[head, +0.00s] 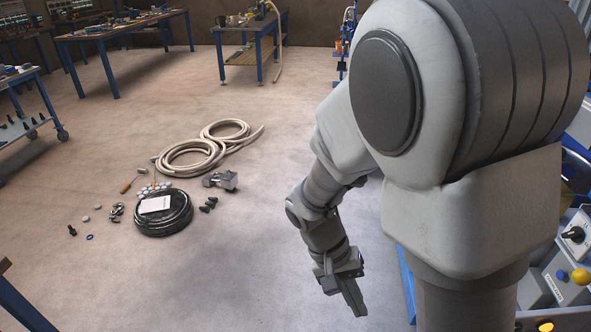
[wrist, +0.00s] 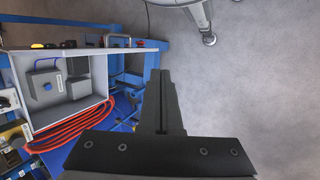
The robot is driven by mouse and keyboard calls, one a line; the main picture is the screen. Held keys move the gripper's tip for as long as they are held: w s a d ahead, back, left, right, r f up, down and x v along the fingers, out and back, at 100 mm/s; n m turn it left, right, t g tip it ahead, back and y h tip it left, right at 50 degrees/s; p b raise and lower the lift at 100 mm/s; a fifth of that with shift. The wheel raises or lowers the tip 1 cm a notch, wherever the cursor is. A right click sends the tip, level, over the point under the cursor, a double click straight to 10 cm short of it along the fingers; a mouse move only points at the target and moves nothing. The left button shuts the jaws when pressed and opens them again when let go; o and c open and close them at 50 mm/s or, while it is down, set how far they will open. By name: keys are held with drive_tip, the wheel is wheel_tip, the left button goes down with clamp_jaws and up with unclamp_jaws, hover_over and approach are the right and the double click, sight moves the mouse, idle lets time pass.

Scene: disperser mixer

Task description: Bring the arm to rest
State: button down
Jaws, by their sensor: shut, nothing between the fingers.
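My gripper (head: 354,300) hangs low in the head view, pointing down over bare floor, left of the blue-framed machine. In the wrist view my gripper (wrist: 163,80) shows as two dark fingers pressed together, with nothing between them. My arm is bent, its large upper links filling the right of the head view. The gripper touches nothing that I can see.
A control panel (head: 575,245) with a knob and buttons stands at the right. An open grey box (wrist: 75,85) and a coiled orange cable (wrist: 75,130) are left in the wrist view. Beige hoses (head: 190,157) and a black coil (head: 163,218) lie on the floor.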

drive_tip(key=s+d+r+t+y+p, duration=0.1)
drive_tip(key=r+t, duration=0.3)
drive_tip(key=r, duration=0.7)
drive_tip(key=s+d+r+n+t+y+p, duration=0.1)
drive_tip(key=s+r+t+y+p, duration=0.1)
drive_tip(key=r, duration=1)
drive_tip(key=s+t+y, duration=0.1)
drive_tip(key=t+y, duration=0.1)
drive_tip(key=shift+s+d+n+t, duration=0.2)
drive_tip(key=shift+d+n+t, duration=0.1)
drive_tip(key=shift+d, duration=0.2)
